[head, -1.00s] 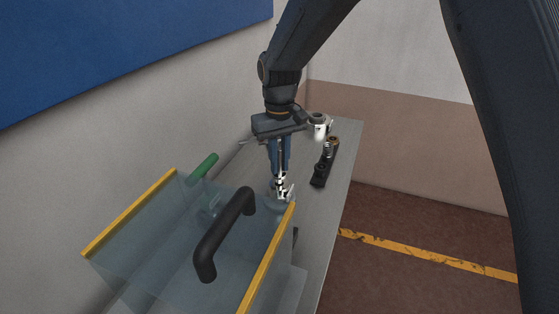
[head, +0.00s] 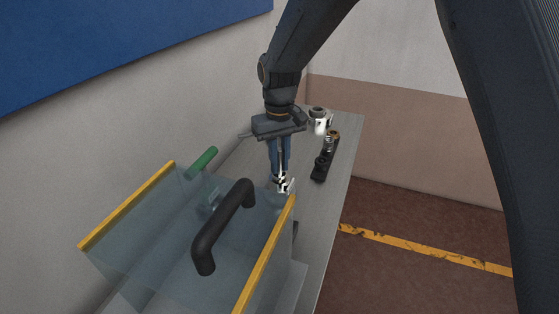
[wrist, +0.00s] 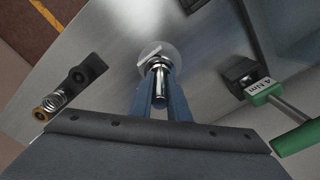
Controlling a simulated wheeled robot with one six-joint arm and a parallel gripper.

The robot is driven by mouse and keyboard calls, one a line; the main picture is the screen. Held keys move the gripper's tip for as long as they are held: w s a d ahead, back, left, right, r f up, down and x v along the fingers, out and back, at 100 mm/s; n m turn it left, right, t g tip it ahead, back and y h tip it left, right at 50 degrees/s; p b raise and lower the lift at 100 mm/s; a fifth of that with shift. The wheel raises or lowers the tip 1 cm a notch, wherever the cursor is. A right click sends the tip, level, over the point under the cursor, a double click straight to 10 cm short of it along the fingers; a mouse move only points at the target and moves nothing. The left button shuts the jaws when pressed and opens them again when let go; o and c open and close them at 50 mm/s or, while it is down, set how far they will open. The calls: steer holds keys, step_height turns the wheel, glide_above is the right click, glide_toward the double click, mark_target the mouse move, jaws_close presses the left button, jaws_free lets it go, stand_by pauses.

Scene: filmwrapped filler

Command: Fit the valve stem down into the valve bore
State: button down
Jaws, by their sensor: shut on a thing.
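My gripper (head: 281,178) points straight down, with its blue fingers shut on the valve stem. In the wrist view the shiny metal stem (wrist: 160,86) stands between the fingers (wrist: 159,108). Its far end meets or overlaps a round, pale metal valve body (wrist: 172,49) with a small flat tab. In the head view the valve body (head: 274,199) lies under the gripper, partly seen through a clear panel. The bore's mouth is hidden by the stem and fingers, so I cannot tell how deep the stem sits.
A clear cover with yellow edges (head: 270,255) and a black handle (head: 222,228) stands close in front of the gripper. A black holder (wrist: 87,71) with a spring lies to one side. A white-and-metal part (head: 319,122) stands at the bench's far end.

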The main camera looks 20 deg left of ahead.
mark_target(280, 149)
steer(key=shift+f, duration=0.4)
steer(key=c, duration=1.6)
jaws_free()
step_height(280, 149, up, 8)
steer(key=b, duration=0.2)
steer(key=shift+b, duration=0.4)
